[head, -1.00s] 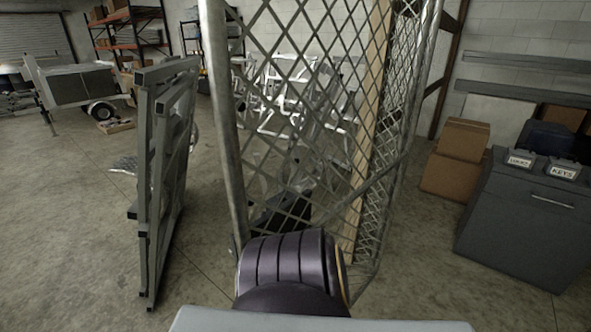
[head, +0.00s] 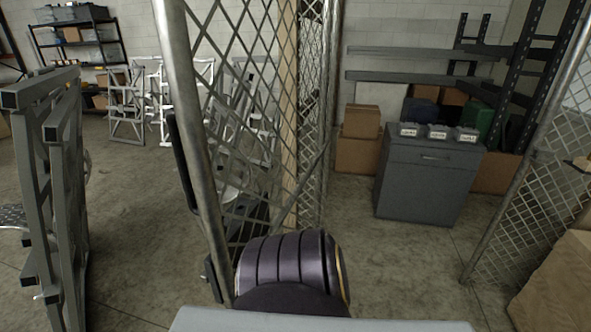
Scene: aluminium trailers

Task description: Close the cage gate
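The cage gate appears to be the tall mesh panel (head: 245,75) with a round grey tube frame in the middle of the head view. Its near upright tube leans slightly, and its lower part passes behind a dark ribbed part of my own body. A black bar shows beside the upright, and a small dark fitting sits low on it. Dark shapes behind the mesh are unclear. A wide gap lies between this panel and another mesh panel (head: 540,195) at the right. Neither of my grippers can be made out.
Grey metal frames (head: 60,190) stand close at the left. A grey cabinet (head: 425,185) with small labelled boxes on top stands beyond the gap, beside cardboard boxes (head: 358,145). A brown box (head: 560,285) is near at the right. The floor before the cabinet is clear.

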